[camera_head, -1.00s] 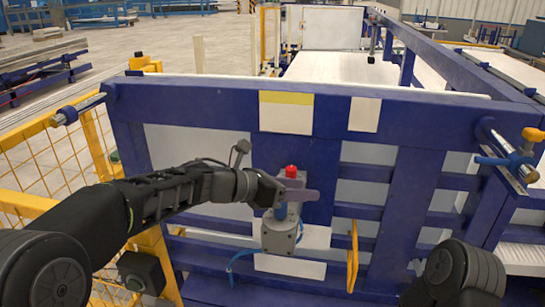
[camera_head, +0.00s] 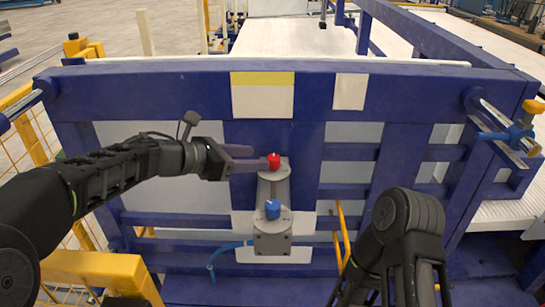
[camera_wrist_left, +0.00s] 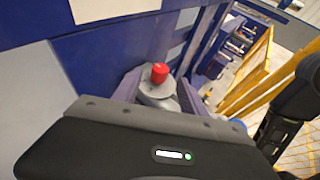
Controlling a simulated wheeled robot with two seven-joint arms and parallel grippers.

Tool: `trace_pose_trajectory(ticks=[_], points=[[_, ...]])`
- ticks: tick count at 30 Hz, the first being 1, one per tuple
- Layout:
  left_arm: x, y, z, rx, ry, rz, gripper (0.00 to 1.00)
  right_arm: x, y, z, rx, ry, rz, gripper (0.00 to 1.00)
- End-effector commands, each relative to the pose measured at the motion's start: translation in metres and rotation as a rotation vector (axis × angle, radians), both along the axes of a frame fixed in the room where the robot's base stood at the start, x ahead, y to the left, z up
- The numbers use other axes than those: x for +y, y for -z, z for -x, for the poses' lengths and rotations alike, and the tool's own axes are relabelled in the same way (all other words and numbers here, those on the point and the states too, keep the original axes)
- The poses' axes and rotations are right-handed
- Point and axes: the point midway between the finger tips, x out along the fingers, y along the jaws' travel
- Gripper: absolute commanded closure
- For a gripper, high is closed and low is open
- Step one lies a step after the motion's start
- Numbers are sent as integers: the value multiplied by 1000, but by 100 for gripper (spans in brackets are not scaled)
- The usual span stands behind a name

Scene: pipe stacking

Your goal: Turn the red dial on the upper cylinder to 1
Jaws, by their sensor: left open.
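The red dial (camera_head: 273,160) sits on top of the grey upper cylinder (camera_head: 276,175), in front of the blue frame. Below it is a blue dial (camera_head: 272,209) on the grey lower cylinder (camera_head: 272,239). My left gripper (camera_head: 258,159) is open, with its fingers at the left of the red dial and pointing at it. In the left wrist view the red dial (camera_wrist_left: 159,73) shows between the spread fingers (camera_wrist_left: 160,88). I cannot tell whether a finger touches it. Any number marks are too small to read.
The blue frame's top beam (camera_head: 400,95) runs behind the cylinders, with white and yellow plates (camera_head: 262,98) on it. A yellow handle (camera_head: 342,235) stands right of the lower cylinder. A blue hose (camera_head: 213,262) hangs at its left. A blue-handled valve (camera_head: 510,133) is far right.

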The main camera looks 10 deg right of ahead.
Motion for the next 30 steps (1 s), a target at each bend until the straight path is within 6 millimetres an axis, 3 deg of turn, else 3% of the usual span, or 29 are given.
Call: trace_pose_trajectory(ticks=[15, 25, 30], points=[[-58, 25, -25, 2, 1, 0, 50, -1, -16, 2, 7, 2, 5, 50], [-61, 28, -26, 1, 1, 1, 51, -1, -15, 2, 7, 2, 5, 50], [-60, 27, -26, 2, 1, 0, 65, -1, -15, 2, 7, 2, 5, 50]])
